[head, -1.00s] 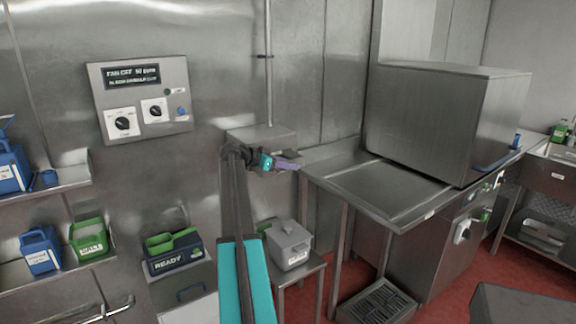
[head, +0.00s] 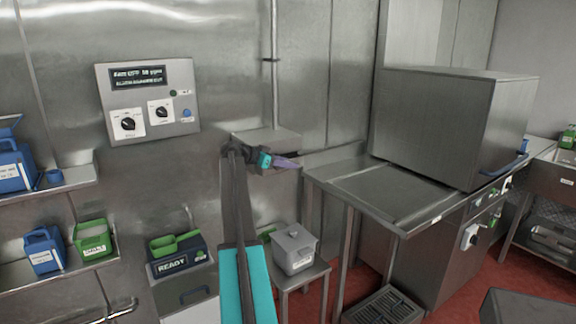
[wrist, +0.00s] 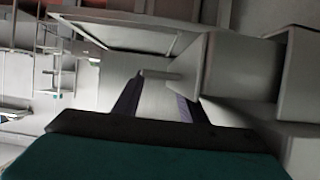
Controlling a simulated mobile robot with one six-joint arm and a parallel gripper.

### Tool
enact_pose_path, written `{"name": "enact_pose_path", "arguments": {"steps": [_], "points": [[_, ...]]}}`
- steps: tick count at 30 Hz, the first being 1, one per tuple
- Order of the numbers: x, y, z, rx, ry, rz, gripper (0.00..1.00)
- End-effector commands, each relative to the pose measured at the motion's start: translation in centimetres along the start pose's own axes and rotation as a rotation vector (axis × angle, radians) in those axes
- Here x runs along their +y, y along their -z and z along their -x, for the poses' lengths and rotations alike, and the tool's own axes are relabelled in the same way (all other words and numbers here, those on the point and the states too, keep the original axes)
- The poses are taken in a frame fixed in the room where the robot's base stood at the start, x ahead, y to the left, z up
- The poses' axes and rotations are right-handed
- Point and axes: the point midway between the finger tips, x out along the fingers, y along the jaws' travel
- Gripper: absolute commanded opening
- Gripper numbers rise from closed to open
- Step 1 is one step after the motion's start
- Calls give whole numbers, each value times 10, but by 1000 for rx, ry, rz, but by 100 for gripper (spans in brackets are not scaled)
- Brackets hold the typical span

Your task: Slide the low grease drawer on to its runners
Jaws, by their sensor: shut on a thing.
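A plain grey metal box (head: 265,137), which looks like the grease drawer, is against the steel wall in the middle of the head view. It also shows large in the wrist view (wrist: 235,65). A short grey bar (wrist: 158,75) sticks out from it toward the left. My gripper (head: 287,162) is in front of the box's lower edge, with its purple fingers (wrist: 155,92) on either side of the bar end. It is shut on that bar. I cannot make out any runners, and the box's underside and back are hidden.
A grey lidded container (head: 293,250) stands on a small steel stand below. A steel counter (head: 385,195) with a large box-shaped machine (head: 450,125) is to the right. A control panel (head: 150,98) is on the wall. Shelves with blue and green containers (head: 92,238) are at left.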

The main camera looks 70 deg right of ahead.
Motion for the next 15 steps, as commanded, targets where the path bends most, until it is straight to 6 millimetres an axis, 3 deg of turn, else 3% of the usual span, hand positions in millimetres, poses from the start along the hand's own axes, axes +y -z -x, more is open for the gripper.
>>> {"name": "enact_pose_path", "arguments": {"steps": [8,9,12,15], "points": [[-4,3,1,4,9,-6,1],[-5,3,1,5,9,-6,41],[-5,4,2,5,10,-7,58],[-6,4,2,5,11,-7,60]]}}
